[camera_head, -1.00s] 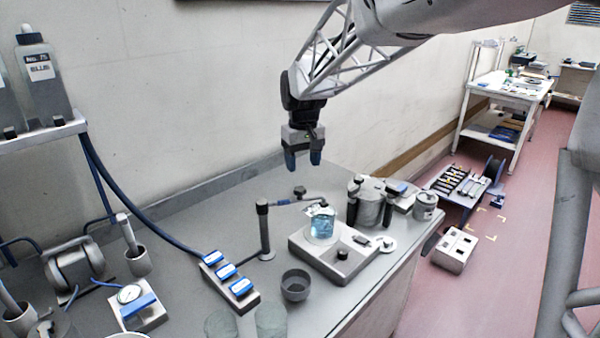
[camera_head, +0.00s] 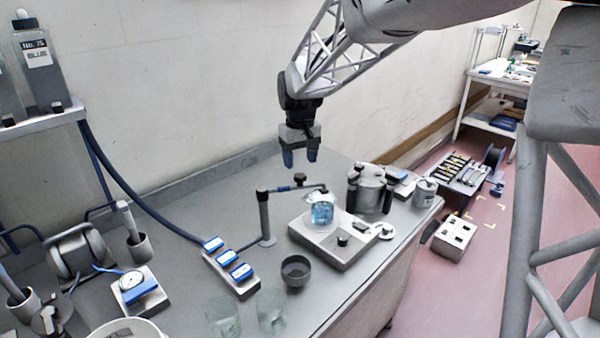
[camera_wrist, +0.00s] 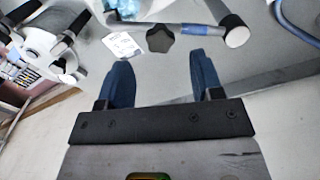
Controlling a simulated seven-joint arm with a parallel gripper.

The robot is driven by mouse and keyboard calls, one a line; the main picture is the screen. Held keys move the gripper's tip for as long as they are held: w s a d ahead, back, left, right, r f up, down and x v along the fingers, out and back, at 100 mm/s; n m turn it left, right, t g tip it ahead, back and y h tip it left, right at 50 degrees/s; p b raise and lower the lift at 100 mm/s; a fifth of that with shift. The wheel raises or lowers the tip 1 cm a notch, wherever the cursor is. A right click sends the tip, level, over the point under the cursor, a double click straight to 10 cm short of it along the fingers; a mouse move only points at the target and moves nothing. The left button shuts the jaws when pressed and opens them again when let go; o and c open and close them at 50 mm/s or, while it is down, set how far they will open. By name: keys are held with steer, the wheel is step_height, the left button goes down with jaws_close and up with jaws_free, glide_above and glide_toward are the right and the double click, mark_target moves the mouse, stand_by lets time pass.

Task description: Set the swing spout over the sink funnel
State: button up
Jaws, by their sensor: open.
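The swing spout has an upright dark post (camera_head: 265,218) on the bench and a thin arm (camera_head: 283,189) with a blue sleeve. The arm reaches right, its tip (camera_head: 324,188) above the beaker of blue liquid (camera_head: 322,211). A black knob (camera_head: 300,179) stands on the arm; in the wrist view the knob (camera_wrist: 160,38) lies just beyond my fingertips. My gripper (camera_head: 300,158) is open and empty, pointing down just above the knob, apart from it. A dark grey round cup (camera_head: 295,272), perhaps the sink funnel, stands in front of the post; the spout tip is not over it.
The beaker sits on a grey hotplate-like unit (camera_head: 348,250). A lidded metal pot (camera_head: 371,189) stands behind it. A block with blue switches (camera_head: 232,268) is left of the post, and clear glasses (camera_head: 271,310) stand in front. The bench behind the spout is mostly clear.

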mark_target(300, 176)
steer(key=shift+f, duration=2.3)
jaws_close()
steer(key=shift+s, duration=0.2)
steer(key=s+a+m, duration=0.4)
steer(key=s+m, duration=0.7)
steer(key=m, duration=0.3)
steer(key=shift+a+m, duration=0.3)
steer(key=shift+a, duration=0.1)
